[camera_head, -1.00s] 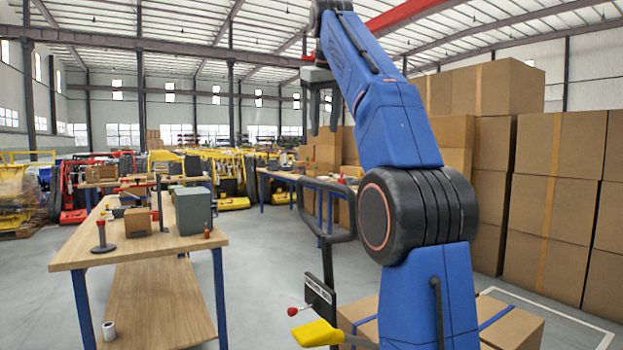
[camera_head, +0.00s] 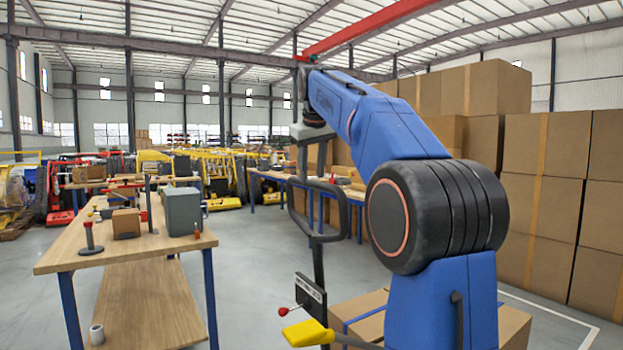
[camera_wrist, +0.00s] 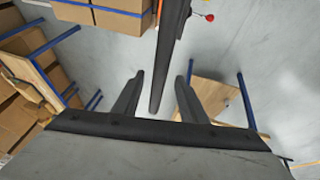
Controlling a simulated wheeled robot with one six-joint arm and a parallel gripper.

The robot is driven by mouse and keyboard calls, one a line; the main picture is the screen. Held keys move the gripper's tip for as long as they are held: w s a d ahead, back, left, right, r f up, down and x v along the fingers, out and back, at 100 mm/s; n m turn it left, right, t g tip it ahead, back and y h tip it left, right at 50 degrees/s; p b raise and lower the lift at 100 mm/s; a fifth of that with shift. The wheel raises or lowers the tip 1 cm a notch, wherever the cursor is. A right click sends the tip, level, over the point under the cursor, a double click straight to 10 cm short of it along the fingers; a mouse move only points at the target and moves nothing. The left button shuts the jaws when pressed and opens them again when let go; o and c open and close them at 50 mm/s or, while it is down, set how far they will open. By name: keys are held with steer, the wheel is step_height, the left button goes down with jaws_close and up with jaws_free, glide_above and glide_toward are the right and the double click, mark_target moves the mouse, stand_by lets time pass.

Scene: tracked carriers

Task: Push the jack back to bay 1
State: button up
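The jack's black loop handle (camera_head: 345,210) stands upright in the middle of the head view. Below it are a dark sign plate, a red-knobbed lever (camera_head: 283,311) and a yellow pedal (camera_head: 308,333). The jack's lower body is largely hidden behind my arm and cartons. My gripper (camera_head: 312,165) is at the top of the handle, its fingers partly hidden. In the wrist view, my gripper (camera_wrist: 159,75) is open, with a bar of the handle (camera_wrist: 168,55) between its fingers and gaps on both sides. Bay 1 cannot be identified.
A wooden workbench (camera_head: 130,285) with a grey bin (camera_head: 182,212) and a carton (camera_head: 126,223) stands at left. Stacked cartons (camera_head: 540,195) fill the right. A white floor line (camera_head: 545,306) runs at lower right. Grey floor is open between bench and jack.

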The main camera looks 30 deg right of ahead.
steer(key=shift+x, duration=1.2)
steer(key=shift+c, duration=0.4)
jaws_close()
steer(key=shift+d, duration=0.1)
